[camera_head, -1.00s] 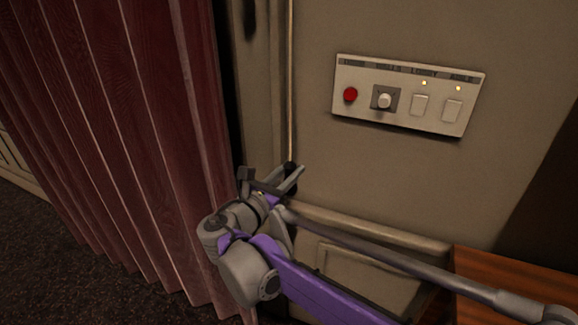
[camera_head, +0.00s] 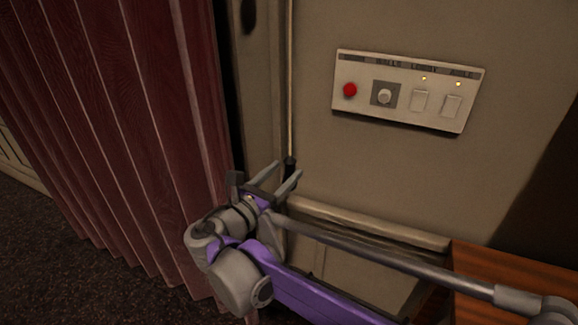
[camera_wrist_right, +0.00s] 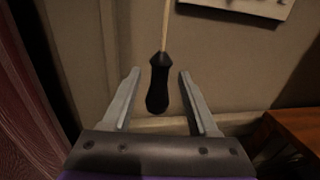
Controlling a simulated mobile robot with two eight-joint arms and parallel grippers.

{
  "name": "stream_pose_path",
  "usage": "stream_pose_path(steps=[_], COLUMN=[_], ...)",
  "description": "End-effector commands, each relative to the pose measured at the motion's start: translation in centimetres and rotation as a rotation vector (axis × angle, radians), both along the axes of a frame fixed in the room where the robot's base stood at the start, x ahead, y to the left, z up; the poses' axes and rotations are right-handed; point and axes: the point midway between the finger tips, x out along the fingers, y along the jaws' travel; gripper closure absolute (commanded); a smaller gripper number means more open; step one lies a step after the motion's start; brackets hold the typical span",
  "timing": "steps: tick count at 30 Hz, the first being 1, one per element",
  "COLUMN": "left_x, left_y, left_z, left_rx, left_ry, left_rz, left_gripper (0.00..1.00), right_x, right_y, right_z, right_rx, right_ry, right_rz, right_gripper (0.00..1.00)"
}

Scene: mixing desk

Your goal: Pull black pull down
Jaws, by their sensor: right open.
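The black pull (camera_wrist_right: 157,85) hangs upright on a thin pale cord (camera_wrist_right: 167,25) against the wall. In the head view only the top of the black pull (camera_head: 290,161) shows clearly, at the end of the cord (camera_head: 290,80); its lower part is partly hidden by the gripper. My right gripper (camera_head: 284,172) is open near it, and the wrist view also shows the right gripper (camera_wrist_right: 158,74) with one finger on each side of the pull. Gaps show between the pull and both fingers in that view. My left gripper is not in view.
A switch panel (camera_head: 408,108) with a red button (camera_head: 350,90), a knob and two lit switches is on the wall at the upper right. A dark red curtain (camera_head: 110,130) hangs at the left. A wooden surface (camera_head: 505,275) is at the lower right.

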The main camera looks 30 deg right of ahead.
Motion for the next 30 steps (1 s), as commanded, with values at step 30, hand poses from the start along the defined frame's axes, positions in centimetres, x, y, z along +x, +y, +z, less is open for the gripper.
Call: stream_pose_path(steps=[30], left_x=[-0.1], left_y=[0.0], left_z=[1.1], left_rx=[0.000], left_ry=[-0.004], left_rz=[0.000], left_gripper=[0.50], right_x=[-3.5], right_y=[6.8], right_z=[-0.1], right_rx=[0.004], right_ry=[-0.001], right_rz=[-0.001], right_gripper=[0.40])
